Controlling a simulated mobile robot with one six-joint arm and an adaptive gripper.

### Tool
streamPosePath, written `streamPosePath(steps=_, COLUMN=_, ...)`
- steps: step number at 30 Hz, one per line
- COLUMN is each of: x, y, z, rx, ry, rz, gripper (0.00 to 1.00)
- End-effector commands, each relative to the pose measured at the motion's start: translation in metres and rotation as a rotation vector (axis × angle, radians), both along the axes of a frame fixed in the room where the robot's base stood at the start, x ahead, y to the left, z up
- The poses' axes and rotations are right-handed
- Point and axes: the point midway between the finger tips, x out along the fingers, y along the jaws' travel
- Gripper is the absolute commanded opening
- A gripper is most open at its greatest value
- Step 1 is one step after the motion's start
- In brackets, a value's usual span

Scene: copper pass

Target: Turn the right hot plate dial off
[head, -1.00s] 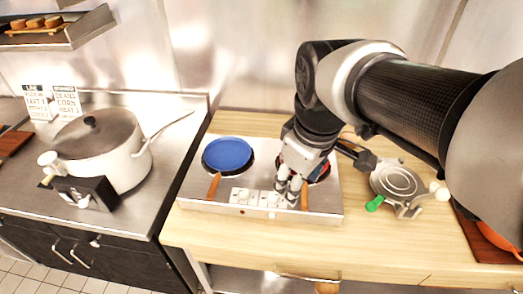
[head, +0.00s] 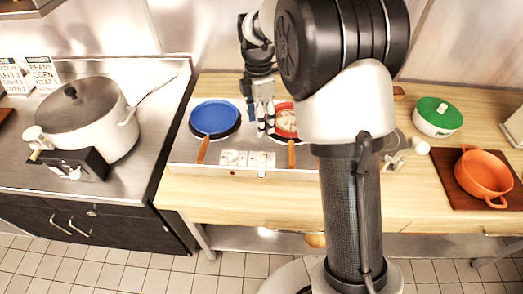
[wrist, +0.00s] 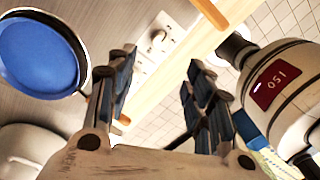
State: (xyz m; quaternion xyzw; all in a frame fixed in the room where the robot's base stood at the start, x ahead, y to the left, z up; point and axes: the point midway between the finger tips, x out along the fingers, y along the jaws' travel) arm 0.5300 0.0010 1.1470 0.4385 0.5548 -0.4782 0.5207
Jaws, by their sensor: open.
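The silver hot plate (head: 190,156) stands on the wooden counter, with its white dial panel along the front. The left dial (head: 235,158) and the right dial (head: 262,160) are small there, and I cannot read their settings. A dial also shows in the wrist view (wrist: 158,38), beyond my fingers. My gripper (head: 265,130) is open and empty. It is over the hot plate, between the two pans and behind the panel, apart from the dials. In the wrist view my fingers (wrist: 160,66) are spread with nothing between them.
A blue pan (head: 214,117) sits on the left burner. A red pan (head: 287,128) with food sits on the right burner, partly hidden by my arm. Their wooden handles point forward beside the panel. A white pot (head: 85,125) stands left; an orange pot (head: 484,174) is at right.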

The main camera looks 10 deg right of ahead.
Motion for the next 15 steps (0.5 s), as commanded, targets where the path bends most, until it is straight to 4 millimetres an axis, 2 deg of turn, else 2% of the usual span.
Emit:
streamPosePath(steps=1, x=-0.002, y=0.0, z=-0.015, rx=0.0, ry=0.004, rz=-0.001, gripper=0.48)
streamPosePath(steps=3, x=-0.003, y=-0.001, z=-0.031, rx=0.0, ry=0.005, rz=-0.001, gripper=0.48)
streamPosePath(steps=15, x=-0.009, y=-0.002, z=-0.113, rx=-0.001, ry=0.003, rz=-0.002, gripper=0.48)
